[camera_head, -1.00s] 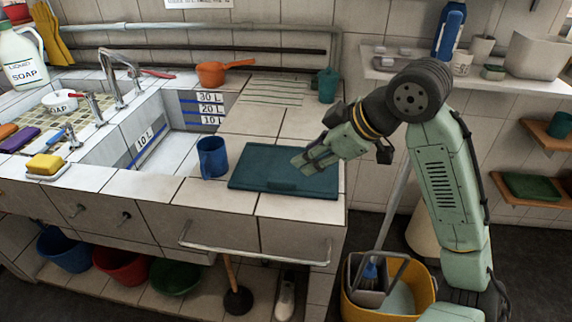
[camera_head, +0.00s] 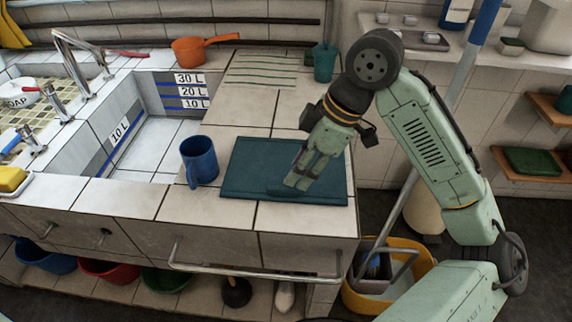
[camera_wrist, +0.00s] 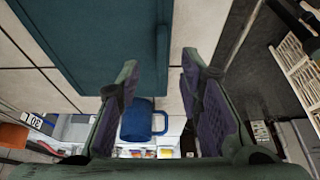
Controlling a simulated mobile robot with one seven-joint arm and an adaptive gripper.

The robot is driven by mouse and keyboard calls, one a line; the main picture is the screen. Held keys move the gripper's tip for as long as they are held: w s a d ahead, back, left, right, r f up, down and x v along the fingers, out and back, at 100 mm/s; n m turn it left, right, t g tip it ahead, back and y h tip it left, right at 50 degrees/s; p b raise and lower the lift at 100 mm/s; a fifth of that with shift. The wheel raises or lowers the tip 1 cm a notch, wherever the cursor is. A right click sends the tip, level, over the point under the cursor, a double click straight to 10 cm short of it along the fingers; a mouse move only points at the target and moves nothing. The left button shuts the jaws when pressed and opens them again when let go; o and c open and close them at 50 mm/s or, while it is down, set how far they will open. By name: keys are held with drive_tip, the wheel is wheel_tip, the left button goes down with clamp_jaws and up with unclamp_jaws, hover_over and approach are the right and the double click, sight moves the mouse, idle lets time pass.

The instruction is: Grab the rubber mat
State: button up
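The dark teal rubber mat (camera_head: 250,172) lies flat on the tiled counter right of the sink, near the front edge. A narrow raised strip shows along its near edge. My gripper (camera_head: 294,184) points down over the right part of the mat and hides some of it. In the wrist view, my gripper (camera_wrist: 158,68) has its two fingers spread wide with nothing between them. The mat (camera_wrist: 105,45) fills the upper left there, with its strip edge near the left fingertip. I cannot tell how far the fingertips are above it.
A blue mug (camera_head: 200,160) stands just left of the mat. An orange pan (camera_head: 196,50) and a teal cup (camera_head: 324,62) are at the back. A metal rail (camera_head: 250,270) runs along the counter front. A yellow mop bucket (camera_head: 400,262) stands on the floor at right.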

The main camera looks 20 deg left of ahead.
sight(283, 187)
drive_tip(key=shift+a+p+x, duration=0.15)
drive_tip(key=shift+p+x, duration=0.2)
drive_tip(key=shift+x, duration=1.1)
drive_tip(key=shift+a+p+x, duration=0.15)
drive_tip(key=shift+p+x, duration=0.2)
drive_tip(key=shift+x, duration=1.15)
drive_tip(key=shift+s+r, duration=0.15)
drive_tip(key=shift+s, duration=0.05)
drive_tip(key=shift+c, duration=0.5)
clamp_jaws()
